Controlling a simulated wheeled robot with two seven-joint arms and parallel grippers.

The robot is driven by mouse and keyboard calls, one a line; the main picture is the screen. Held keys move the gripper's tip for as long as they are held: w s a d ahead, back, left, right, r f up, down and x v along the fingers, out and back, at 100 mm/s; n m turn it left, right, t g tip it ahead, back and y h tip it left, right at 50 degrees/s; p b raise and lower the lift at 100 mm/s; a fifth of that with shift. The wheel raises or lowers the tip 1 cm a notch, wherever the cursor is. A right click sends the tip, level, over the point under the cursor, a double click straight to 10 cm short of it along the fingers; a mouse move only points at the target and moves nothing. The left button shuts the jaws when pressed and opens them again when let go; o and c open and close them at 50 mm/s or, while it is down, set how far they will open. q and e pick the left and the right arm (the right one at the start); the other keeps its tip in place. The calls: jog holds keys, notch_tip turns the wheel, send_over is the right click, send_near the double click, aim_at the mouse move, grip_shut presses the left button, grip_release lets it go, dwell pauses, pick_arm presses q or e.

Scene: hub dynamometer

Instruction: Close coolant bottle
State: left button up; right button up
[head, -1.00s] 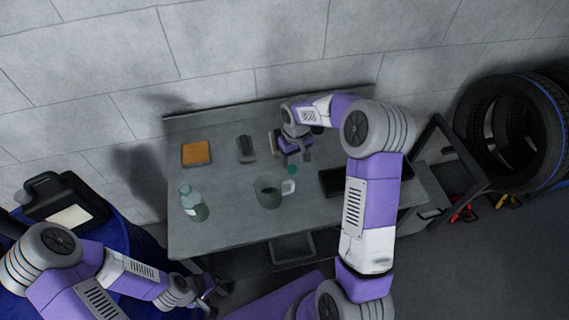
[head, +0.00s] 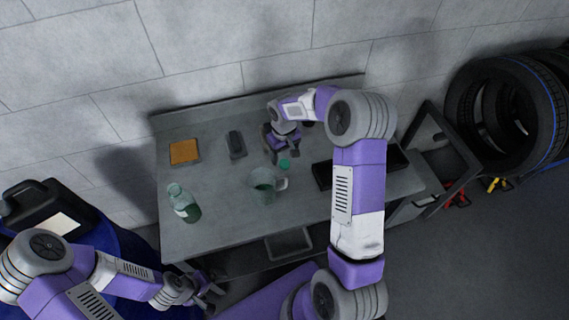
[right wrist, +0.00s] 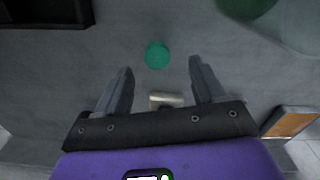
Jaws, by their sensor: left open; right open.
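The coolant bottle (head: 186,207), clear with green liquid low inside, stands at the left front of the grey workbench. A round green cap (head: 285,164) lies apart from it, behind the pitcher. In the right wrist view the cap (right wrist: 158,55) appears between the lines of my fingers, just beyond the tips. My right gripper (head: 280,155) is open and empty over the bench, close to the cap; its height is hard to tell. My left gripper (head: 212,297) is open and empty, low in front of the bench's left front edge.
A pitcher (head: 262,186) with green liquid stands just in front of the cap. An orange sponge (head: 184,152), a dark block (head: 236,144) and a black tray (head: 322,176) are also on the bench (head: 225,225). A black canister (head: 45,203) stands on a blue drum at left.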

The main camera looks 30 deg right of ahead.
aim_at(285, 163)
jog(key=f, duration=0.5)
jog(key=shift+w+d+f+b, duration=0.1)
jog(key=shift+w+d+b, duration=0.15)
jog(key=shift+b, duration=0.15)
jog(key=shift+s, duration=0.1)
jog(key=c, duration=1.2)
notch_tip(285, 163, up, 10)
jog(key=p, duration=0.1)
